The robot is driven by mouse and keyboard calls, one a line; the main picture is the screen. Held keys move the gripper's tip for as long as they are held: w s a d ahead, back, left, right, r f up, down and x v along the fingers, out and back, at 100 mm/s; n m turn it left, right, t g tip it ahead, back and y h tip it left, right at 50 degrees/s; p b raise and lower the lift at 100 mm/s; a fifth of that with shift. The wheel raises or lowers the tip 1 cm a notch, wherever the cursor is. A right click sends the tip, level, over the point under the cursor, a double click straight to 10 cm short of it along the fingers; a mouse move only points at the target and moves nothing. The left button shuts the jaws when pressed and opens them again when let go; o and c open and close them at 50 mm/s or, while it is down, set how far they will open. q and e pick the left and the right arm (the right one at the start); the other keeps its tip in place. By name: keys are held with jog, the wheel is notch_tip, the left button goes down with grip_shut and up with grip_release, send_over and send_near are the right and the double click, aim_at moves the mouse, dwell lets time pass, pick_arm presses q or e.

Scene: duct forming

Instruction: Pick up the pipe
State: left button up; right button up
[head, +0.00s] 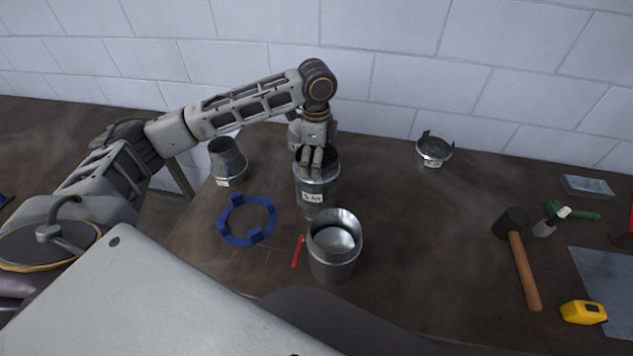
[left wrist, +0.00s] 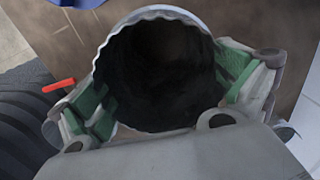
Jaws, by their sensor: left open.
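A metal pipe (head: 313,196) with a white label stands upright near the middle of the table. In the left wrist view its round, crimped rim (left wrist: 150,12) and dark inside face the camera. My left gripper (head: 311,172) points down at the top of this pipe. Its green-padded fingers (left wrist: 160,95) are open, one on each side of the pipe. I cannot tell whether the pads touch the wall. A second, wider metal pipe (head: 334,262) stands upright just in front. My right gripper is not in view.
A blue ring (head: 222,225) and a tapered metal duct (head: 228,163) lie left. A red tool (head: 297,251) is close to the front pipe. A metal collar (head: 434,150) sits at the back. A mallet (head: 525,270) and yellow tape measure (head: 583,312) lie right. The centre-right table is clear.

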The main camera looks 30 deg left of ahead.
pick_arm(q)
jog(key=shift+c, duration=0.4)
jog(key=c, duration=1.2)
jog(key=shift+r, duration=0.15)
jog(key=shift+c, duration=0.2)
notch_tip(320, 180, up, 10)
jog(key=shift+w, duration=0.1)
